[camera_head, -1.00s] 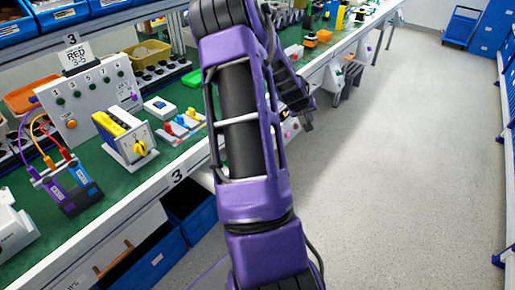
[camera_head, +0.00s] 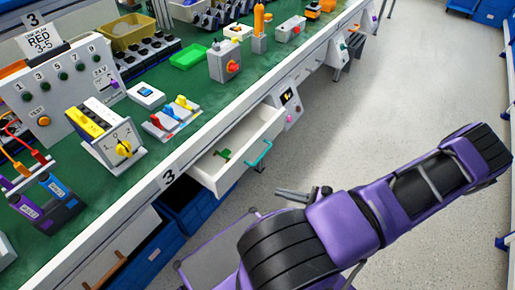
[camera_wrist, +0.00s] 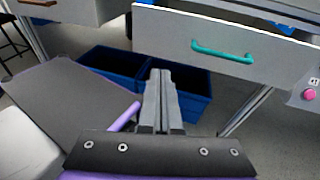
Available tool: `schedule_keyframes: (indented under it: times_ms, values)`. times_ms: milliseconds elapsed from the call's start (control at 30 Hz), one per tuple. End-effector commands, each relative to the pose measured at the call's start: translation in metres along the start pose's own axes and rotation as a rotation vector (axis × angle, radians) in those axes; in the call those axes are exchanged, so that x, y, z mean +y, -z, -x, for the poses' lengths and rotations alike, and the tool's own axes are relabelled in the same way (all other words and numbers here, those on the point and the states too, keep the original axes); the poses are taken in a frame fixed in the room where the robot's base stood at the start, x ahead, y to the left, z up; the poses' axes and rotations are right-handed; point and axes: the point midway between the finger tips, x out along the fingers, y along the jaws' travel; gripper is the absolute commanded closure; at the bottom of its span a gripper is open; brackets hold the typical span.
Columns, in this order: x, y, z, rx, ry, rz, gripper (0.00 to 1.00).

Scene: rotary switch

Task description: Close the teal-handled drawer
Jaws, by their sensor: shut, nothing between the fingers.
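The white drawer (camera_head: 212,174) under the green-topped bench stands open, pulled out from the bench front. Its teal handle (camera_head: 259,154) is on the drawer's front panel, and a small green item (camera_head: 224,156) lies inside. In the wrist view the drawer front (camera_wrist: 170,30) spans the upper right, with the teal handle (camera_wrist: 222,52) facing me. My gripper (camera_head: 281,192) is in front of and below the drawer, apart from it. In the wrist view its fingers (camera_wrist: 161,75) are together and empty, pointing below and left of the handle.
Blue bins (camera_head: 196,212) stand under the bench below the drawer. A panel with a pink button (camera_head: 290,117) is right of the drawer. A rotary switch box (camera_head: 105,140) and other devices sit on the bench. The floor at right is clear.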

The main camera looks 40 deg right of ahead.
Motion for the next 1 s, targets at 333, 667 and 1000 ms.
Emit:
schedule_keyframes:
  times_ms: [333,667,1000]
  values:
    - [-0.034,-0.035,0.0,-0.201,0.215,-0.055,1.0]
    - [-0.045,-0.045,-0.06,-0.199,0.209,-0.055,1.0]
    - [-0.058,-0.055,-0.116,-0.195,0.209,-0.054,1.0]
